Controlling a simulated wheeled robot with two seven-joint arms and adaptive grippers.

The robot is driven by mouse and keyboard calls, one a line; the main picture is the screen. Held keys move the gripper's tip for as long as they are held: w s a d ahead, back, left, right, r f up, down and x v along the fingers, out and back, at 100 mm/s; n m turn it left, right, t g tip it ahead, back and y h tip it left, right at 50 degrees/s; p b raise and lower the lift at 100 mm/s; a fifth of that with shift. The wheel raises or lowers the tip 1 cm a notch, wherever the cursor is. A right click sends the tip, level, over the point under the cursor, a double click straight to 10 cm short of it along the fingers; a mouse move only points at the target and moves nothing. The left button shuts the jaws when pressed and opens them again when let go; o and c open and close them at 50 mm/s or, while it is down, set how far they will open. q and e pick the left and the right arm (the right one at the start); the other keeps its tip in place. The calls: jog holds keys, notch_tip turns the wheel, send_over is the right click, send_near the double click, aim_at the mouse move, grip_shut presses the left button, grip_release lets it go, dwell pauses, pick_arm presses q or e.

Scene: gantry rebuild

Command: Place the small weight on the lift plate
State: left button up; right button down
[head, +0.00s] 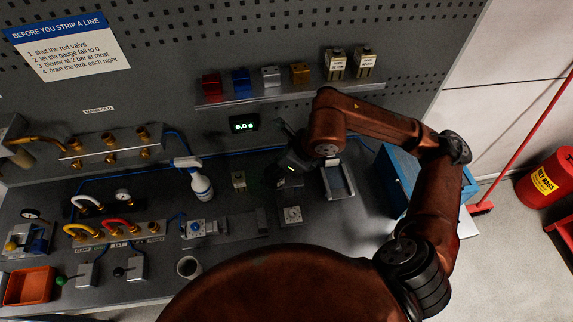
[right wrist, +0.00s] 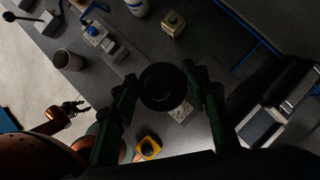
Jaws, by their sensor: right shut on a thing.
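My right gripper (right wrist: 163,92) is shut on a dark round thing, the small weight (right wrist: 161,80), seen end-on between the fingers in the right wrist view. In the head view the right gripper (head: 288,166) is over the bench, dark against it, and the weight is hard to make out. A small pale square plate with holes, which looks like the lift plate (head: 291,215), lies on the bench nearer me. It is partly hidden behind the held weight in the right wrist view (right wrist: 182,112). My left gripper (right wrist: 72,107) shows small at the left there, its fingers too small to judge.
A metal channel-shaped holder (head: 337,181) stands right of the gripper, before a blue box (head: 402,180). A mug (head: 188,267) is near the front edge. A shelf (head: 290,91) holds several blocks above.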

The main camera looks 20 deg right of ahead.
jog(key=shift+w+d+f+p, duration=0.4)
jog(key=shift+w+d+f, duration=0.55)
jog(key=shift+d+f, duration=0.25)
jog(key=shift+w+d+f+p, duration=0.35)
jog(key=shift+w+d+f, duration=0.55)
jog(key=shift+d+f, duration=0.3)
jog(key=shift+w+d+f+p, duration=0.4)
jog(key=shift+w+d+f, duration=0.6)
jog(key=shift+f, duration=0.3)
notch_tip(320, 180, down, 3)
jog(key=shift+d+r+p, duration=0.1)
jog(key=shift+d+p, duration=0.05)
jog(key=shift+p, duration=0.6)
pick_arm(q)
jog(key=r, duration=0.2)
jog(key=w+r, duration=0.1)
jog(key=r, duration=0.1)
jog(key=shift+w, duration=0.2)
pick_arm(e)
jog(key=shift+f, duration=0.2)
jog(key=c, duration=1.1)
grip_release()
jog(key=shift+f, duration=0.15)
